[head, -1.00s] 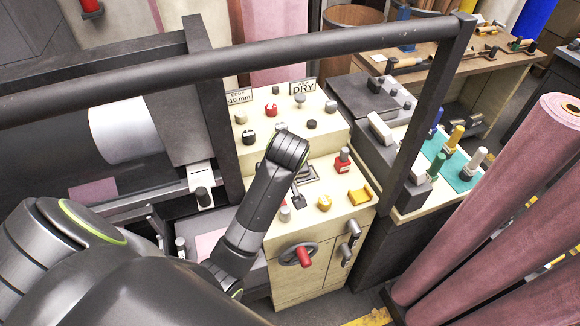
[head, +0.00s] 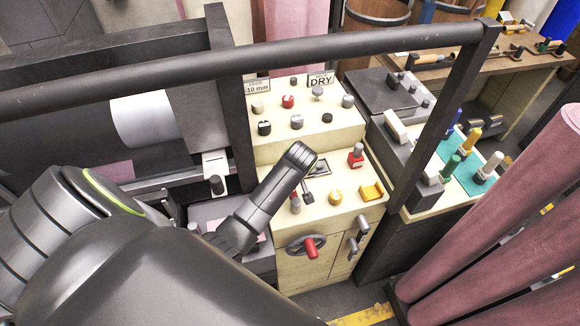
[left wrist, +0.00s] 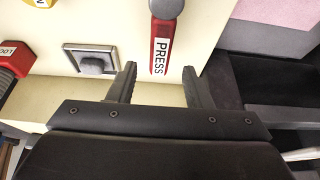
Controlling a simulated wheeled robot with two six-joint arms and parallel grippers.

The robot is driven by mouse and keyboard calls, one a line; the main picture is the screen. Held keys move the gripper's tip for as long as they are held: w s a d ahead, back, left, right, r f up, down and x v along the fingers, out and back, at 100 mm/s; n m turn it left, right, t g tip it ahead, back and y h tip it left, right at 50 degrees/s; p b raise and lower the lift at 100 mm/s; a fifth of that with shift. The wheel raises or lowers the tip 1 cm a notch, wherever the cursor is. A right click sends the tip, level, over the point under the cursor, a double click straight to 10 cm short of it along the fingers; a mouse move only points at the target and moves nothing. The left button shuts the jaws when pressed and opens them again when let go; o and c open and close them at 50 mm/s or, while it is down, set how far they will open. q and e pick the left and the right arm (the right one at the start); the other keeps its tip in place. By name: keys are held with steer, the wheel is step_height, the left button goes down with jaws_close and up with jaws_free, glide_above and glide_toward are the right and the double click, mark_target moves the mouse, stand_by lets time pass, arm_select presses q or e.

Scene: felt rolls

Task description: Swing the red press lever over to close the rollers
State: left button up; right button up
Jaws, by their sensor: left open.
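The red press lever (left wrist: 161,45), labelled PRESS and tipped with a grey knob, shows in the left wrist view. It also shows in the head view as a small red lever (head: 295,205) on the cream control panel. My left gripper (left wrist: 159,67) is open. Its two fingers are apart on either side of the lever's line, with a visible gap on both sides. I see no contact, and the depth between fingers and lever is unclear. In the head view the arm's dark wrist covers most of this gripper. My right gripper is not in view.
A red lock lever (head: 356,156), a yellow knob (head: 336,197) and a yellow bracket (head: 371,191) stand near on the panel. A handwheel with a red grip (head: 311,247) is below. A dark rail (head: 300,58) crosses above. Pink felt rolls (head: 500,230) stand at the right.

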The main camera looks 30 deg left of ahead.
arm_select(q)
steer(key=x, duration=0.2)
steer(key=shift+w+a+f, duration=0.1)
steer(key=shift+w+f, duration=0.05)
steer(key=shift+f, duration=0.15)
steer(key=shift+a+f, duration=0.1)
steer(key=shift+f, duration=0.25)
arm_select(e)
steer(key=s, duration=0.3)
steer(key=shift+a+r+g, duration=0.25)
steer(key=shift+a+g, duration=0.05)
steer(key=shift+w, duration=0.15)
arm_select(q)
steer(key=shift+c, duration=0.3)
steer(key=shift+w, duration=0.1)
jaws_close()
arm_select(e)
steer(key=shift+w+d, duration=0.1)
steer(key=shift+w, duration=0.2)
